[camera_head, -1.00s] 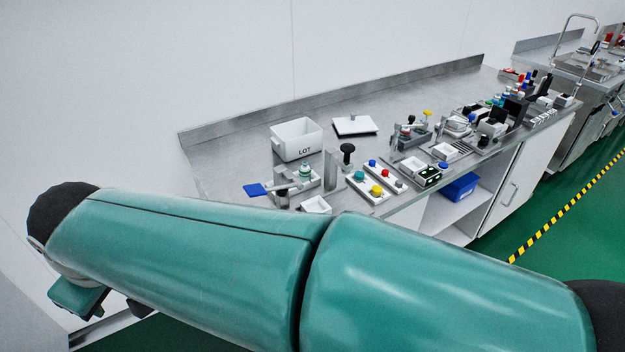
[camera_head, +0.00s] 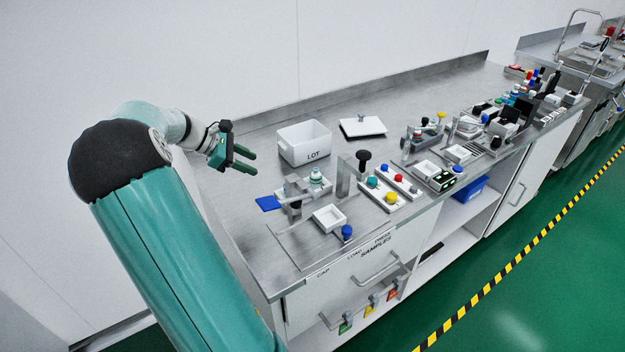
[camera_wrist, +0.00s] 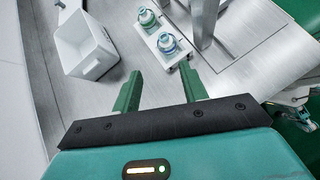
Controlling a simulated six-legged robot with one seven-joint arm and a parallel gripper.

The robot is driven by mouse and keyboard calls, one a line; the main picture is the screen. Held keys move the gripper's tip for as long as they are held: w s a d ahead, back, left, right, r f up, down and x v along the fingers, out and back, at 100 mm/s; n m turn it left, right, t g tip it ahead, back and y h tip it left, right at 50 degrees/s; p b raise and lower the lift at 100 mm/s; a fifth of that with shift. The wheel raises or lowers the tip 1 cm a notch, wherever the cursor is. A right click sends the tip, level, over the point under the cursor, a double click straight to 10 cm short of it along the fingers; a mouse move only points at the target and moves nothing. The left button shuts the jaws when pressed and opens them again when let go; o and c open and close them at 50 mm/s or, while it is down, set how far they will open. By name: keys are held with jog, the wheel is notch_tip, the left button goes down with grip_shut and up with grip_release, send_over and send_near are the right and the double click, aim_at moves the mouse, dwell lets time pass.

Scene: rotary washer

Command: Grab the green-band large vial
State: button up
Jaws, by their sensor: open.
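My gripper (camera_head: 250,163) is open and empty above the left end of the steel bench, with its green fingers spread. In the wrist view, my gripper (camera_wrist: 160,71) points toward a white holder (camera_wrist: 178,59) with two clear, capped large vials. The nearer vial (camera_wrist: 168,43) looks blue-teal and the farther vial (camera_wrist: 147,17) more green-teal, but I cannot tell the band colours surely. Both stand beyond the fingertips, untouched. In the head view, one vial with a green band (camera_head: 316,178) shows beside a metal fixture; the other is not clear there.
A white LOT bin (camera_head: 304,143) stands behind the vials and a white plate (camera_head: 362,128) is farther right. A metal post with a black knob (camera_head: 364,156), a blue paddle (camera_head: 268,203) and a small white tray (camera_head: 329,218) surround the holder. The bench's left end is clear.

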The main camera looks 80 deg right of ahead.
jog(key=s+d+f+n+g, duration=0.1)
jog(key=s+d+f+g, duration=0.1)
jog(key=s+d+g, duration=0.3)
jog(key=t, duration=0.2)
send_near(318, 170)
jog(key=shift+s+d+f, duration=0.8)
jog(key=shift+s+f, duration=0.1)
jog(key=shift+f, duration=0.15)
jog(key=x, duration=0.5)
jog(key=shift+s+r, duration=0.15)
grip_shut()
